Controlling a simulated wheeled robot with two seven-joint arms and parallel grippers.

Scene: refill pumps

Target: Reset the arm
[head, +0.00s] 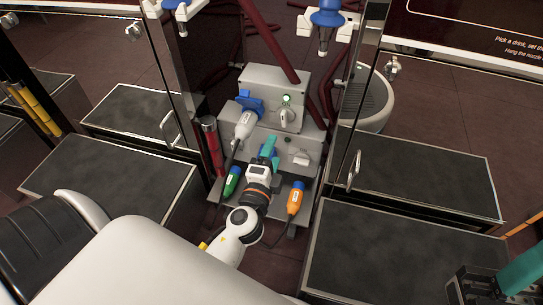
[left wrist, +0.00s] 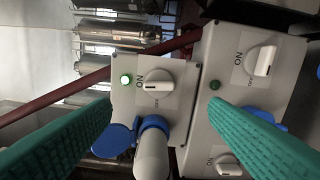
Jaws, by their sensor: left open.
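My left gripper (head: 267,150) is in front of the pump unit in the head view, with teal fingers. In the left wrist view its fingers are spread wide with nothing between them touching. Beyond them, a white nozzle (left wrist: 151,158) sits in a blue socket on the upper box (head: 268,82). That box has a lit green lamp (left wrist: 126,79) and a knob (left wrist: 158,80) marked ON. The lower box (head: 262,146) has an unlit lamp and knobs. A teal finger of my right gripper (head: 520,272) shows at the bottom right corner; its jaws are cut off.
A green nozzle (head: 232,180) and an orange nozzle (head: 295,198) flank my left wrist. Dark red hoses (head: 268,38) run above. Dark-topped platforms (head: 120,195) and glass doors with handles (head: 354,170) stand either side. A red cylinder (head: 212,145) stands left of the unit.

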